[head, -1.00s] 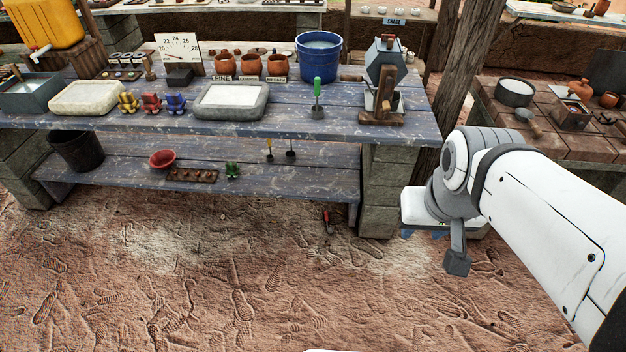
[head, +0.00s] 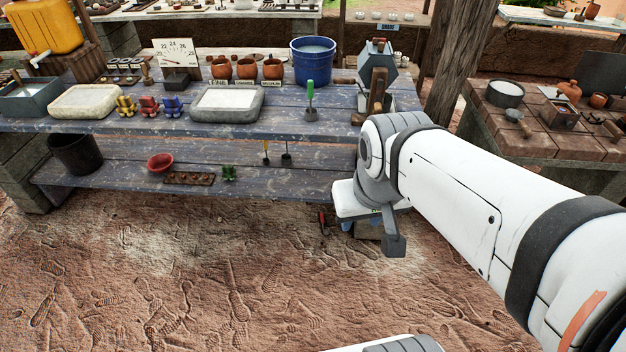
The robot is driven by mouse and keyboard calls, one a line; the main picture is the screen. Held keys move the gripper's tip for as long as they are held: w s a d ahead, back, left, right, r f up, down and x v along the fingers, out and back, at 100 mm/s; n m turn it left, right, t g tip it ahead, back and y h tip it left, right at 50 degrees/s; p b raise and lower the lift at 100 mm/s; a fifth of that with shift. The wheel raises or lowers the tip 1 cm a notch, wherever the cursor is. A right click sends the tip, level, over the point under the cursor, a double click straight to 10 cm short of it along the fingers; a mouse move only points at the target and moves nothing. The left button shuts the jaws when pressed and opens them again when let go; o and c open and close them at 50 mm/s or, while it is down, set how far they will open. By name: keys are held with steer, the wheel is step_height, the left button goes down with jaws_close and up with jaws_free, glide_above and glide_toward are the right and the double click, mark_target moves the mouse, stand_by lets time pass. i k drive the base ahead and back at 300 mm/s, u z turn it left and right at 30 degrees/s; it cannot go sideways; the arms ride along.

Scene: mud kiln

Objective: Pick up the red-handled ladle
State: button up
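The red-handled ladle (head: 323,224) appears to be the small red and dark tool on the dirt by the foot of the blue-grey bench's right support. It is small, and its bowl is hard to make out. My gripper (head: 347,226) is just right of it in the picture, low in front of the bench support. My wrist hides most of it; only small bluish parts show below the white housing. I cannot tell whether the fingers are open or shut. No contact with the ladle is visible.
A green-handled ladle (head: 311,102) stands upright on the bench top (head: 290,126). Yellow- and black-handled ones (head: 286,155) stand on the lower shelf (head: 120,175). A brick table (head: 545,140) stands right. The dirt floor (head: 180,285) in front is clear.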

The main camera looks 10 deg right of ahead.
mark_target(326, 232)
steer(key=z, duration=0.05)
steer(key=i, duration=0.95)
steer(key=u, duration=0.1)
